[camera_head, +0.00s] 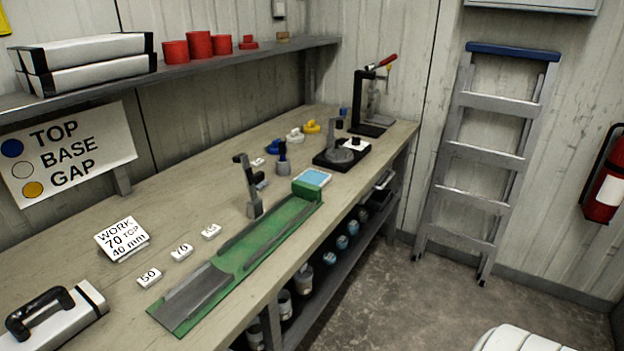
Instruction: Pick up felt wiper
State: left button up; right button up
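A pale block with a dark edge and a black arched handle (62,322) lies on the bench at the bottom left, cut off by the frame edge. It looks most like the felt wiper, but I cannot tell its material. Nothing touches its handle. Neither of my grippers shows in this view.
A green tray with a grey channel (240,255) lies along the bench's front edge. Number blocks (182,252), a work sign (122,240), clamps and a press (372,100) stand on the bench (95,275). A shelf (190,72) overhangs its back. Floor right of the bench is open.

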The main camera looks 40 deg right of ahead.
aim_at(259, 177)
jog(key=z, duration=1)
jog(key=i+l, duration=0.15)
jog(key=i+l+u, duration=0.1)
jog(key=l, duration=0.25)
jog(key=i, duration=0.05)
